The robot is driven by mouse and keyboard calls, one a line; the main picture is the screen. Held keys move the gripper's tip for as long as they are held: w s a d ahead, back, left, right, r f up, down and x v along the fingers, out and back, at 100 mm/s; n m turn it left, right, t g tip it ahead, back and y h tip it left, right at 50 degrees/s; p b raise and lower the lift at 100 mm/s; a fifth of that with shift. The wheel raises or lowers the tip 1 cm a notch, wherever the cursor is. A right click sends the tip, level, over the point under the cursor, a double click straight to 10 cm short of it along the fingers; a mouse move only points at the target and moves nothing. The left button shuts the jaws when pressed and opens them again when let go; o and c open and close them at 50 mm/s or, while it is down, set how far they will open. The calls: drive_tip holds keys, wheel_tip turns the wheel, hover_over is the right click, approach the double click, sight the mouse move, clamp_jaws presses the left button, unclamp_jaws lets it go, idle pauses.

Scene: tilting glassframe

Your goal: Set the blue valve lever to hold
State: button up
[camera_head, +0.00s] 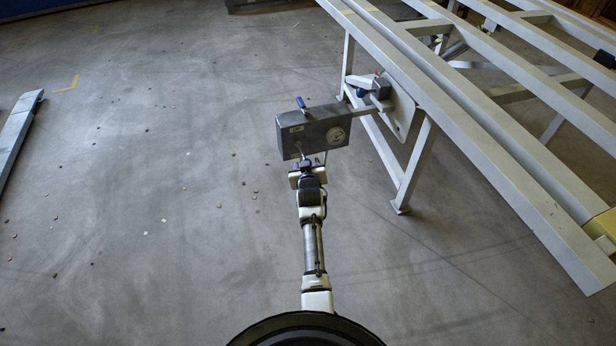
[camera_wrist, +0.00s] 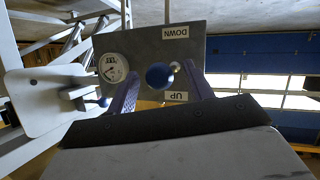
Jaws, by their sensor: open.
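The grey valve box (camera_head: 314,131) stands beside the frame, with a round gauge on its face. In the wrist view its face (camera_wrist: 222,52) bears a DOWN label (camera_wrist: 175,32) and an UP label (camera_wrist: 176,96), both upside down. A lever with a blue ball knob (camera_wrist: 160,76) sticks out towards the camera, its knob appearing between the labels, nearer UP. My gripper (camera_wrist: 160,88) is open, one finger on each side of the knob; I cannot tell whether either touches it. In the head view my gripper (camera_head: 309,163) is just before the box and hides the knob.
A blue handle (camera_head: 301,104) sits on top of the box. The pale tilting frame (camera_head: 470,130) and its legs stand close on the right, with a plate and a second blue-handled part (camera_head: 360,91). The floor (camera_head: 130,200) to the left is mostly clear.

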drive_tip(key=v, duration=1.2)
